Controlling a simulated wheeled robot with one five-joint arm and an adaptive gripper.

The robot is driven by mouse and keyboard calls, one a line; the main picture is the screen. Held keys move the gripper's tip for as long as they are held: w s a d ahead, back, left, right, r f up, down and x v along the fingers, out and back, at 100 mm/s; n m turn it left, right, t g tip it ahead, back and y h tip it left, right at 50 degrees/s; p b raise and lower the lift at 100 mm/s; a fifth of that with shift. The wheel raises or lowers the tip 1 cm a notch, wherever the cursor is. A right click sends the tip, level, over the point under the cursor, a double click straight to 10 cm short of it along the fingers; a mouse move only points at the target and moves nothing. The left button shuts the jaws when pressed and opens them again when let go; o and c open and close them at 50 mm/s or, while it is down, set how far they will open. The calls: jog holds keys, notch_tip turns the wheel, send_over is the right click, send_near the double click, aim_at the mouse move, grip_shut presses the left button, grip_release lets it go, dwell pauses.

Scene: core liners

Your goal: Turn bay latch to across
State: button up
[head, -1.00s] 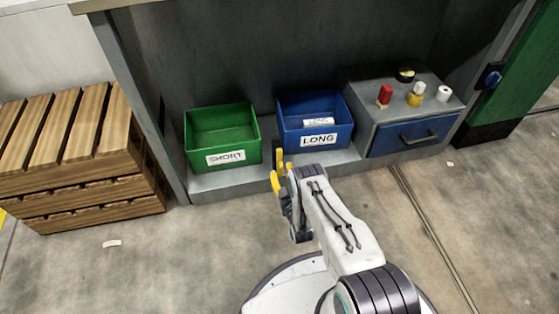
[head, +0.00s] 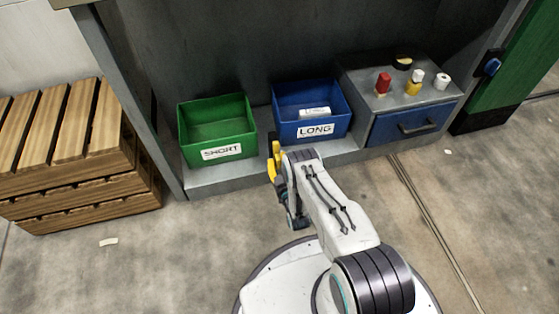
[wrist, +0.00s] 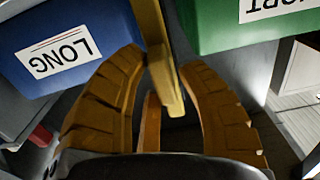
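A yellow bar (wrist: 158,35), which looks like the bay latch, stands between the blue and green bins in the wrist view. It runs down the picture, tilted a little, and its end lies between my two fingers. My gripper (wrist: 163,62) has one fingertip close on each side of the bar. I cannot tell whether both fingertips touch it. In the head view my gripper (head: 274,162) is low in front of the gap between the bins. The latch there is small and mixed with the yellow fingers, so its angle is unclear.
A green SHORT bin (head: 217,130) and a blue LONG bin (head: 311,112) holding a white cylinder flank the gripper. At right is a grey cabinet (head: 395,88) with small objects on top. A wooden crate (head: 70,150) stands left.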

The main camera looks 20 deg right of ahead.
grip_shut()
jog(key=shift+m+p, duration=0.35)
jog(key=shift+m, duration=0.05)
jog(key=shift+r+m+p, duration=0.1)
jog(key=shift+m+p, duration=0.35)
jog(key=shift+m, duration=0.25)
jog(key=m+p, duration=0.1)
jog(key=m, duration=0.3)
jog(key=shift+f, duration=0.2)
jog(key=m, duration=0.4)
jog(key=m+p, duration=0.1)
jog(key=m, duration=0.1)
jog(key=shift+f+m, duration=0.25)
jog(key=shift+m, duration=0.05)
jog(key=m, duration=0.4)
jog(key=shift+a+f+m, duration=0.1)
jog(key=shift+a+m, duration=0.05)
jog(key=shift+m, duration=0.55)
